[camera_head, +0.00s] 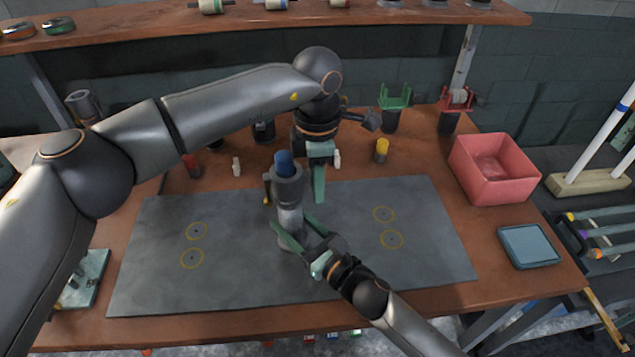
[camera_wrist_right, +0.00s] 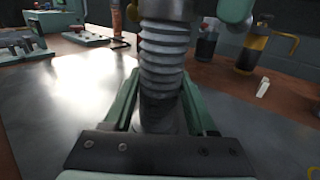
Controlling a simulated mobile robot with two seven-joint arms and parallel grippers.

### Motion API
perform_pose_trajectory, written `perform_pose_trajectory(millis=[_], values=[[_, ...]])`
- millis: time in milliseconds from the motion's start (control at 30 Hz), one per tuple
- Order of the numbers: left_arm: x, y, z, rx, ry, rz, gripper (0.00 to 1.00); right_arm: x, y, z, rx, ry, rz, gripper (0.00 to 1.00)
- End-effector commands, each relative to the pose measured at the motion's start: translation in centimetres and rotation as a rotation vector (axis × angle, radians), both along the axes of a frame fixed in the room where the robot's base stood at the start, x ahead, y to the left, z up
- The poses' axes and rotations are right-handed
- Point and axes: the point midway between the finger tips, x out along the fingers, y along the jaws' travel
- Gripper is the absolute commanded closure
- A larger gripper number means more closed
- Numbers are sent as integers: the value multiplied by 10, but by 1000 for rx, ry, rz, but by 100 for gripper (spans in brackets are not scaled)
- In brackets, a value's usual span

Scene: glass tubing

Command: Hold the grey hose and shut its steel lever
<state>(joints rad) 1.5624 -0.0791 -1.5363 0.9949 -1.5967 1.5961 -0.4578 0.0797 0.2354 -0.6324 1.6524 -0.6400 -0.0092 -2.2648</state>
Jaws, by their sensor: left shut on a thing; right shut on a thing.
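The grey ribbed hose (camera_head: 289,219) stands upright on the dark mat, with a grey fitting (camera_head: 287,187) and blue cap on top. My right gripper (camera_head: 297,229) is shut on the hose low down, a finger on each side. The right wrist view shows the ribbed hose (camera_wrist_right: 162,60) between the fingers. My left gripper (camera_head: 319,182) points down just right of the fitting, shut at the lever's place. The steel lever itself is hidden behind its fingers. Part of the left gripper (camera_wrist_right: 236,12) shows at the top of the right wrist view.
The mat (camera_head: 150,265) is clear on both sides, with yellow ring marks. A red bin (camera_head: 494,170) and a blue-grey tray (camera_head: 528,246) stand at the right. Small bottles, a yellow-topped pot (camera_head: 381,151) and green (camera_head: 393,97) and red holders line the back.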

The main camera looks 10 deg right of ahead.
Motion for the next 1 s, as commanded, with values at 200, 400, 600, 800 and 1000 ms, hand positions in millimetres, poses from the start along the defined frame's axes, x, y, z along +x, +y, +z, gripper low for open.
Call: perform_pose_trajectory(millis=[200, 400, 600, 800, 1000], values=[[0, 0, -1, 49, 1, -2, 100, 0, 0, 0, -1, 1, 0, 100], [0, 3, -3, 177, 5, -2, 100, 0, 0, -1, -1, 1, 0, 100], [0, 6, -3, 237, 8, -1, 100, 0, 0, 0, -1, 1, 0, 100], [-1, 6, -3, 239, 9, -2, 100, 0, 0, 0, -1, 1, 0, 100], [-1, 6, -3, 238, 9, -2, 69, 0, 0, 0, -1, 1, 0, 100]])
